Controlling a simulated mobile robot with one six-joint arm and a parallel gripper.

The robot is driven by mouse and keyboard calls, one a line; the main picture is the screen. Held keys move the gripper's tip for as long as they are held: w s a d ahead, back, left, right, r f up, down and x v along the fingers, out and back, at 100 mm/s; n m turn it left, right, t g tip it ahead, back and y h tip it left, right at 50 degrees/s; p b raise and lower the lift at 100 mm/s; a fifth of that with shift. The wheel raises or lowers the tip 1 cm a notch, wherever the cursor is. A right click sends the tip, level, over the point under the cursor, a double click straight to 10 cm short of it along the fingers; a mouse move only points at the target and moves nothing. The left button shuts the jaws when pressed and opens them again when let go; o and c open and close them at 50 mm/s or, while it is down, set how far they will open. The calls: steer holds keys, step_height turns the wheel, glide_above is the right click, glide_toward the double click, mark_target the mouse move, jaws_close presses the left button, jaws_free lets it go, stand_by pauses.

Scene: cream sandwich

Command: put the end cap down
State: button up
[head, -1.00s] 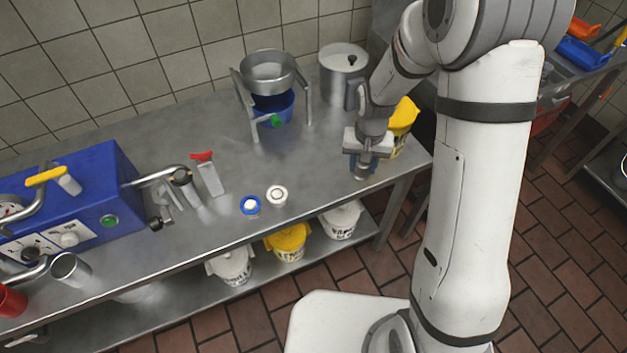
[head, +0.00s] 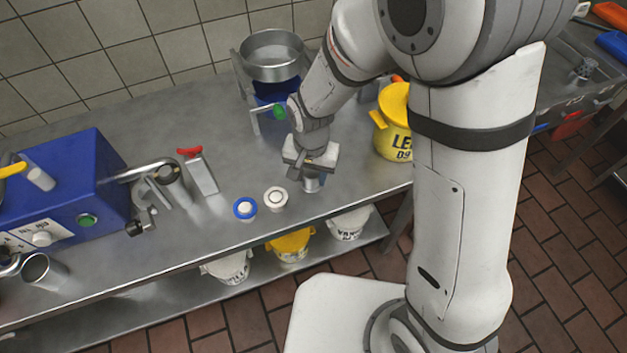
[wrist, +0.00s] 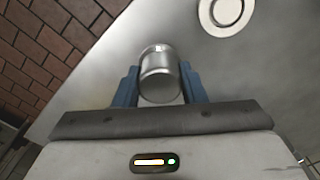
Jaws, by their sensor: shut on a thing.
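My gripper (wrist: 157,88) is shut on a shiny metal cylindrical piece, the end cap (wrist: 159,72), with one blue finger on each side of it in the wrist view. In the head view my gripper (head: 311,172) points down over the steel table near its front edge, and the end cap (head: 312,185) shows just below the jaws. I cannot tell whether the cap's lower end touches the table.
A white ring (head: 275,197) and a blue ring with a white centre (head: 245,208) lie left of my gripper. A red-handled tool (head: 200,172), a blue machine (head: 65,190) and a yellow tub (head: 394,125) stand on the table (head: 225,235). A pot on a stand (head: 272,58) is behind.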

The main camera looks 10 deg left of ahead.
mark_target(312, 183)
steer(key=shift+f, duration=1.65)
steer(key=shift+f+b, duration=0.2)
steer(key=shift+b, duration=0.1)
steer(key=o, duration=1.1)
steer(key=shift+c, duration=0.2)
steer(key=shift+r, duration=0.15)
step_height(312, 183, up, 12)
steer(key=shift+r+p, duration=0.1)
steer(key=shift+p, duration=0.55)
